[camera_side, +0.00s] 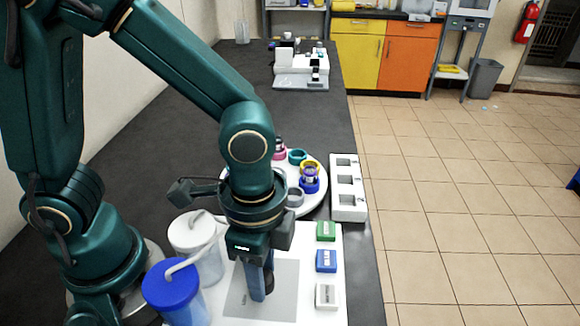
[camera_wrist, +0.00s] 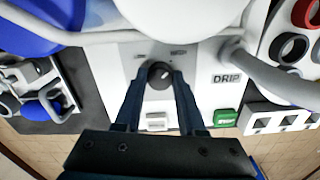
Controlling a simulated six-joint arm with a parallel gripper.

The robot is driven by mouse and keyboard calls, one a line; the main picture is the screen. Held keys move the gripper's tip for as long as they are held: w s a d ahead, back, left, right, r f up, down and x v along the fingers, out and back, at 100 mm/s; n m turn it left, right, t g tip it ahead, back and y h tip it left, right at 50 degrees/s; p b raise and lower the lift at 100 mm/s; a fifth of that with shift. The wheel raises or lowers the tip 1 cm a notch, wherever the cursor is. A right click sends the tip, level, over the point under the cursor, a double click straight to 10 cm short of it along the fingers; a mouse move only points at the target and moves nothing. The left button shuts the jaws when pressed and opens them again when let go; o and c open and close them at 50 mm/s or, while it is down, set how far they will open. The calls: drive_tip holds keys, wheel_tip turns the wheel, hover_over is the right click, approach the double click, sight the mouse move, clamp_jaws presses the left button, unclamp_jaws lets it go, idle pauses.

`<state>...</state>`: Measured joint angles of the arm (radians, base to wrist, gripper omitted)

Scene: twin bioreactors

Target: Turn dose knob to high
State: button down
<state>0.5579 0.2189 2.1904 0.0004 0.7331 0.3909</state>
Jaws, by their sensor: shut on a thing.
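The dose knob (camera_wrist: 160,74) is a small dark round knob with a pale mark, set on a light grey panel. My gripper (camera_wrist: 163,80) points at the panel, with its two dark blue fingers shut on the knob's sides. In the side view my gripper (camera_side: 262,290) reaches straight down to the grey plate (camera_side: 284,292) on the white base, and its fingers hide the knob. Small marks lie on the panel around the knob, too small to read, so I cannot tell its setting.
A blue-lidded vessel (camera_side: 172,285) and a white-lidded vessel (camera_side: 192,232) with tubes stand close left of my gripper. Green (camera_side: 326,231), blue (camera_side: 326,261) and white (camera_side: 326,295) blocks line the base's right side. A round tray (camera_side: 318,170) with coloured rings and a white rack (camera_side: 347,186) stand behind.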

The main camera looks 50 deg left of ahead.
drive_tip(key=shift+m, duration=0.3)
drive_tip(key=c, duration=0.5)
unclamp_jaws()
drive_tip(key=shift+r, duration=0.15)
drive_tip(key=shift+r, duration=2.5)
